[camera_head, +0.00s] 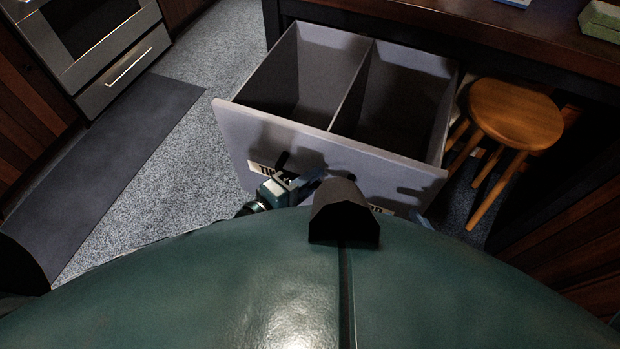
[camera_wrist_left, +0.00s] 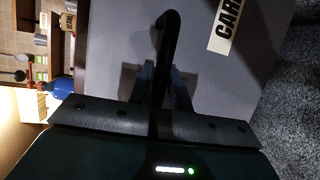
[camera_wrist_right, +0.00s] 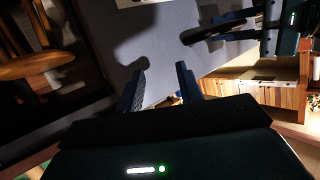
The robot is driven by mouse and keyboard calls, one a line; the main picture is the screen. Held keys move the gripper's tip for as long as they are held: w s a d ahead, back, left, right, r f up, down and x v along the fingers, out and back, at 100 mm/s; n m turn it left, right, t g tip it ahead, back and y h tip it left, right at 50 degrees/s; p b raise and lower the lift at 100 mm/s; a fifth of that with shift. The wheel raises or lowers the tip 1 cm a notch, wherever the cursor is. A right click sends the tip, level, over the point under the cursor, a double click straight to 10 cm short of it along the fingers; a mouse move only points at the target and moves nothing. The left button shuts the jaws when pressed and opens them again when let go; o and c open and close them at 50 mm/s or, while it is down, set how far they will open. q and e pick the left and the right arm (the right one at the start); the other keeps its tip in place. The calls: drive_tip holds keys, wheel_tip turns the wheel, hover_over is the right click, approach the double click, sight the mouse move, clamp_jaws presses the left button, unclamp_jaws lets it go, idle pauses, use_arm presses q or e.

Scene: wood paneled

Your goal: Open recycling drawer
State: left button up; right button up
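The recycling drawer (camera_head: 265,131) stands pulled out from under the counter, with two empty-looking grey compartments. White labels are on its front, one reading "CAR..." (camera_wrist_left: 226,25) in the left wrist view. A black curved handle (camera_wrist_left: 167,35) projects from the front and runs between the fingers of my left gripper (camera_wrist_left: 161,82). Whether those fingers are tight on the handle is unclear. My left gripper also shows in the head view (camera_head: 283,186), against the drawer front. My right gripper (camera_wrist_right: 160,78) is open and empty, facing the grey front; my own body hides it in the head view.
A round wooden stool (camera_head: 515,112) stands just right of the drawer, under the dark counter (camera_head: 440,15). An oven (camera_head: 95,40) and a dark floor mat (camera_head: 120,165) lie left. The speckled floor (camera_head: 215,60) between mat and drawer is free.

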use_arm(q)
drive_tip(key=o, duration=0.3)
drive_tip(key=shift+o, duration=0.2)
use_arm(e)
drive_tip(key=shift+s, duration=0.1)
drive_tip(key=shift+s+f, duration=0.1)
use_arm(q)
drive_tip(key=v, duration=1.3)
drive_tip(key=shift+p, duration=0.3)
use_arm(e)
drive_tip(key=shift+a+f, duration=0.1)
